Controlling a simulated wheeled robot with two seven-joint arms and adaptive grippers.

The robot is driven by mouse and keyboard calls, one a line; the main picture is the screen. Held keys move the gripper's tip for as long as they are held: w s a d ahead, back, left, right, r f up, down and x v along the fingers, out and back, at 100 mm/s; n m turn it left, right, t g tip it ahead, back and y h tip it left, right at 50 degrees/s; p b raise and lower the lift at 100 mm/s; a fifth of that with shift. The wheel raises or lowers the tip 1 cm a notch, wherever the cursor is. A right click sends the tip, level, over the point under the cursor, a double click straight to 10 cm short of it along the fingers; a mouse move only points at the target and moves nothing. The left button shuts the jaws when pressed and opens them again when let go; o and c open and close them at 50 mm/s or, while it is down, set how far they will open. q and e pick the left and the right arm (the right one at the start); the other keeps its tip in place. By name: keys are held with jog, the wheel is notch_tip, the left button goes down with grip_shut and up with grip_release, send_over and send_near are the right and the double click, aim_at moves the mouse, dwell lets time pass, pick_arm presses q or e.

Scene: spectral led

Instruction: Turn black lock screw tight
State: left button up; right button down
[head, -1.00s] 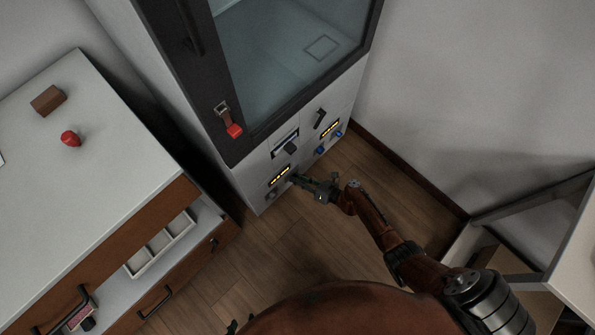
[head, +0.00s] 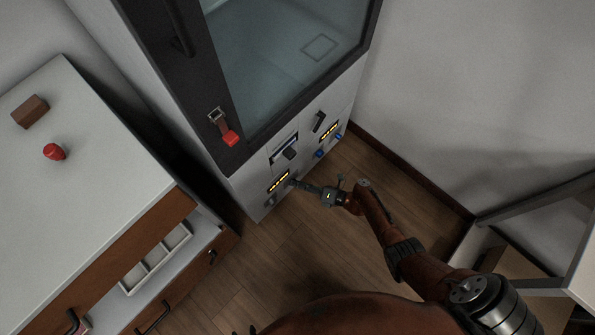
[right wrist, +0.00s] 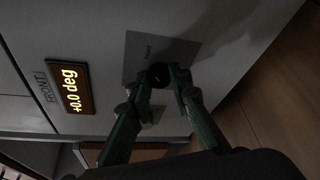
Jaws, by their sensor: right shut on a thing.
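The black lock screw (right wrist: 158,74) sits on a grey plate on the cabinet's lower front panel, seen in the right wrist view. The green fingers of my right gripper (right wrist: 172,78) are shut on it, one on each side, and hide part of it. In the head view my right gripper (head: 297,182) reaches the panel from the right, low on the cabinet; the screw is too small to make out there. Small dark tips at the bottom edge of the head view may be my left gripper (head: 247,329); its jaws cannot be made out.
A lit display (right wrist: 69,87) marked FRONT reads +0.0 deg beside the plate. A drawer unit (head: 100,150) stands left. Wood floor is clear in front.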

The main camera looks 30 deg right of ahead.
dwell(0.3)
jog(key=c, duration=1.8)
grip_release()
jog(key=shift+o, duration=0.2)
jog(key=v, duration=1.2)
jog(key=shift+f, duration=0.1)
